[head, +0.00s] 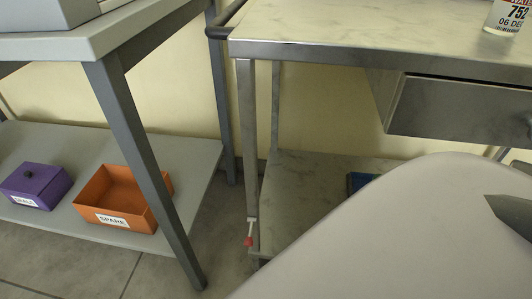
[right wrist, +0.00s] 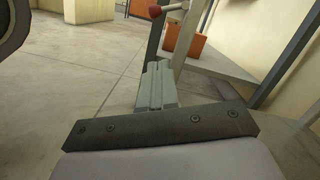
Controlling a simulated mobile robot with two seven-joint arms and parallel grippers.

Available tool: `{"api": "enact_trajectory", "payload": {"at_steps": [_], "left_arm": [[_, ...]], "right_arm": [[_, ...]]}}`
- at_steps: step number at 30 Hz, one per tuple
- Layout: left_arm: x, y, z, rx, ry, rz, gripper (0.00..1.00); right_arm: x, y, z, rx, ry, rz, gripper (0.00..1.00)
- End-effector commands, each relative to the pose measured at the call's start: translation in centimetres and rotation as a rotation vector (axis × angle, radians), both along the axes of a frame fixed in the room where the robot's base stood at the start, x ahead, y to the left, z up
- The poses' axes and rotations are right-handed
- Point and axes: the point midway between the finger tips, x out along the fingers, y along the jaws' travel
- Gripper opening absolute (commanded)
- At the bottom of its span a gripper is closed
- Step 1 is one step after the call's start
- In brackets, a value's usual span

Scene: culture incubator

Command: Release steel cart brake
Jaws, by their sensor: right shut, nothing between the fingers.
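The steel cart (head: 340,50) stands at the right in the head view. Its brake has a red knob (head: 248,241) on a short pale lever (head: 251,226), low on the cart's front left leg (head: 248,150). In the right wrist view the red knob (right wrist: 155,11) is at the top edge, with the pale lever (right wrist: 176,7) running right from it. My right gripper (right wrist: 154,66) is shut and empty. Its fingertips point toward the knob, with a visible gap between them. The head view does not show the right fingers. My left gripper is in neither view.
A grey table (head: 100,38) stands left of the cart. Its lower shelf (head: 200,160) carries an orange box (head: 105,215) labelled SPARE and a purple box (head: 38,180). A narrow floor gap separates table and cart. My own pale arm covers the lower right of the head view.

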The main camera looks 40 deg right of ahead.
Motion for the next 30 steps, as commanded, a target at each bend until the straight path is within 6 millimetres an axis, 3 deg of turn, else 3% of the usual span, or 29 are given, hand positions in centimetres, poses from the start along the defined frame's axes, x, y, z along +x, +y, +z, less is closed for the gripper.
{"api": "enact_trajectory", "payload": {"at_steps": [11,21,30], "left_arm": [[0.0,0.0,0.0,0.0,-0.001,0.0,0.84],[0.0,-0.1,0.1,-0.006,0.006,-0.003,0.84],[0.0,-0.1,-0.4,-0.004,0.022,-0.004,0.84]], "right_arm": [[5.9,5.8,1.3,0.003,-0.005,0.0,0.0],[6.4,7.6,3.6,0.0,0.0,-0.001,0.0],[6.6,8.1,4.1,0.0,0.0,-0.002,0.0]]}}
